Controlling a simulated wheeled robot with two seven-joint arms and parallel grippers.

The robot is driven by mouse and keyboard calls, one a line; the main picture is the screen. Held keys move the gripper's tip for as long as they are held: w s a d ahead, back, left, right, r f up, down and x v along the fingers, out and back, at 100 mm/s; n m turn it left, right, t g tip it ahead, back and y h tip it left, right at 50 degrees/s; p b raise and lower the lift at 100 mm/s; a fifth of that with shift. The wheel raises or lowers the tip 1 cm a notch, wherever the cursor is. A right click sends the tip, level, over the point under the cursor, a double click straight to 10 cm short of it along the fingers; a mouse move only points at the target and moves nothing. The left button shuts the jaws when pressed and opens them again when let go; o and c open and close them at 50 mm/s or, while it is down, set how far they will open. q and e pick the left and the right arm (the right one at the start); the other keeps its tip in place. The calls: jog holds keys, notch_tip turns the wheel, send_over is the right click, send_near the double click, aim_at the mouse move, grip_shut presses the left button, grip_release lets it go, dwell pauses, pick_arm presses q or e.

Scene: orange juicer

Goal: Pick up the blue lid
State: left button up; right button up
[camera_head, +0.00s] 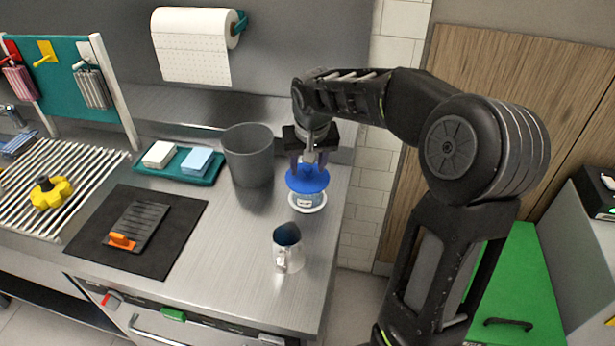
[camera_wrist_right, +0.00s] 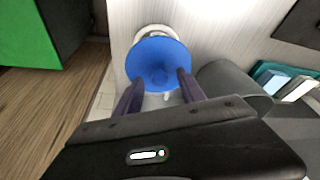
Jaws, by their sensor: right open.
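The blue lid (camera_head: 307,180) is a round disc on top of a clear container (camera_head: 305,200) that stands on a white saucer (camera_head: 322,205) near the counter's right edge. My right gripper (camera_head: 308,164) points down just over the lid. In the right wrist view the lid (camera_wrist_right: 158,62) lies ahead of the fingers, and my right gripper (camera_wrist_right: 158,82) is open, with one finger on each side of the lid's near part. I cannot tell whether the fingers touch it. My left gripper is not in view.
A grey bin (camera_head: 249,158) stands close to the left of the lid. A metal jug (camera_head: 288,250) stands in front. A teal tray (camera_head: 215,172) with sponges and a black mat (camera_head: 180,240) lie further left. The counter's front middle is clear.

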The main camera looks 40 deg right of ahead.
jog(key=shift+c, duration=0.5)
grip_shut()
